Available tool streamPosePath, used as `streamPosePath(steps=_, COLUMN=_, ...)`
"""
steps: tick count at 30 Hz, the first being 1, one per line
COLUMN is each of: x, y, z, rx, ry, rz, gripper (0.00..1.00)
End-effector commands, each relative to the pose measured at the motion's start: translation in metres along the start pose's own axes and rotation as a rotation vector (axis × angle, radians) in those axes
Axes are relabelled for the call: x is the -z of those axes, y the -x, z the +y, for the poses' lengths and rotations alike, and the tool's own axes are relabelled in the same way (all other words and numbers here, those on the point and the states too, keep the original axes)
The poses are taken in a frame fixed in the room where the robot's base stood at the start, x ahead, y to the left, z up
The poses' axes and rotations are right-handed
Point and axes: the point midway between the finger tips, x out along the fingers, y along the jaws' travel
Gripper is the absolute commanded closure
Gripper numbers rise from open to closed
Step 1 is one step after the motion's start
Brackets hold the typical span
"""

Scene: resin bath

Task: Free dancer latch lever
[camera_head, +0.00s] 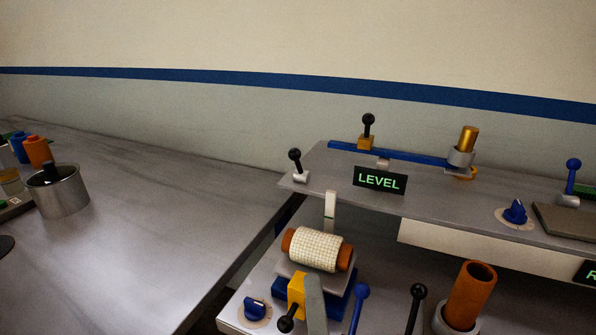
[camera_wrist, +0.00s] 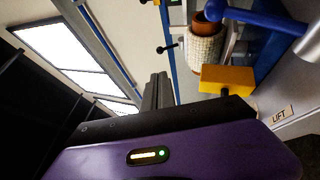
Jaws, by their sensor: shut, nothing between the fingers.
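No lever in view carries a readable dancer label, so I cannot tell which is the latch lever. Several ball-topped levers show in the head view: a black one (camera_head: 295,160) at the upper shelf's left end, a blue one (camera_head: 360,298) beside the roll, a black one (camera_head: 416,300) right of it, and a blue one (camera_head: 573,170) at far right. A blue ball-ended lever (camera_wrist: 240,18) is at the wrist view's upper right. My gripper (camera_wrist: 157,82) points up the wrist picture, its dark fingers together and empty, apart from that lever.
The white mesh roll (camera_head: 318,249) sits on an orange core, beside a yellow block (camera_head: 297,288); the wrist view also shows the roll (camera_wrist: 203,48). A blue bar (camera_head: 400,153) and LEVEL sign (camera_head: 380,180) occupy the shelf. A metal pot (camera_head: 62,193) stands on the mostly clear left bench.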

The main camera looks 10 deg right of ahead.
Motion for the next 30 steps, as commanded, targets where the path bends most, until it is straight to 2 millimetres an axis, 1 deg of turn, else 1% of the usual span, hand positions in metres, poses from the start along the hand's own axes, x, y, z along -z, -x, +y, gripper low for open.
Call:
streamPosePath(steps=5, x=0.000, y=-0.002, z=0.000, rx=0.000, ry=-0.002, rz=0.000, gripper=1.00)
streamPosePath(steps=8, x=0.000, y=-0.009, z=0.002, rx=-0.001, ry=-0.001, rz=0.000, gripper=1.00)
streamPosePath(steps=10, x=-0.001, y=-0.018, z=0.003, rx=-0.001, ry=-0.001, rz=-0.001, gripper=1.00)
streamPosePath(steps=14, x=-0.001, y=-0.043, z=0.004, rx=-0.003, ry=-0.002, rz=-0.001, gripper=1.00)
streamPosePath(steps=30, x=-0.001, y=-0.150, z=0.003, rx=-0.001, ry=-0.002, rz=0.000, gripper=1.00)
